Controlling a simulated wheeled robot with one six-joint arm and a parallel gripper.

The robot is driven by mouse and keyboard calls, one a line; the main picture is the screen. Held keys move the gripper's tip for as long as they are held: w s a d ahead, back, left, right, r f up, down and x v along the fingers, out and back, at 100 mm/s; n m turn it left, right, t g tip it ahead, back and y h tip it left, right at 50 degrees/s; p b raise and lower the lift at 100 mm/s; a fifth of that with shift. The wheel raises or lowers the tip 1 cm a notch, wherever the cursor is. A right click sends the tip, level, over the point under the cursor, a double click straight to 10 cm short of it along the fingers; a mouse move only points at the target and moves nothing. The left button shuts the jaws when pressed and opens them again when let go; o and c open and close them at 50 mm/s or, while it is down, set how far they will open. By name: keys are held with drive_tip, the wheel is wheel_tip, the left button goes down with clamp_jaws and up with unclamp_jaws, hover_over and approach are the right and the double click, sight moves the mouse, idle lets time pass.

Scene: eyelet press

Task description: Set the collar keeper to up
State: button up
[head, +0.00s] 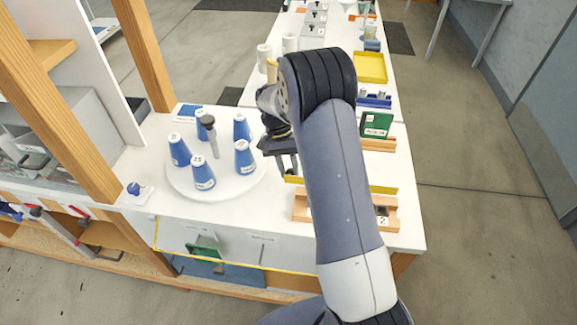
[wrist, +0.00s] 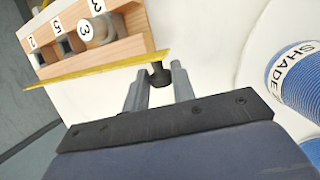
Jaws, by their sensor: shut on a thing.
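My gripper (wrist: 160,82) is at the white table top, with its two grey fingers shut on a small dark knob-like piece (wrist: 160,72). In the head view my gripper (head: 284,165) points down between the round white turntable and the wooden blocks, partly behind my own arm. The held piece is mostly hidden between the fingers. I cannot tell whether it is the collar keeper, nor which position the keeper is in.
A white turntable (head: 213,190) with several blue cones (head: 244,157) and a grey upright post (head: 211,140) stands left.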

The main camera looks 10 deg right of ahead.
drive_tip(key=o, duration=1)
drive_tip(key=b+v, duration=0.1)
drive_tip(key=v, duration=1)
drive_tip(key=shift+f, duration=0.1)
drive_tip(key=p+x, duration=0.1)
drive_tip(key=x, duration=1)
drive_tip(key=shift+s, duration=0.1)
drive_tip(key=shift+b, duration=0.35)
drive_tip(key=shift+t, duration=0.5)
drive_tip(key=shift+r, duration=0.25)
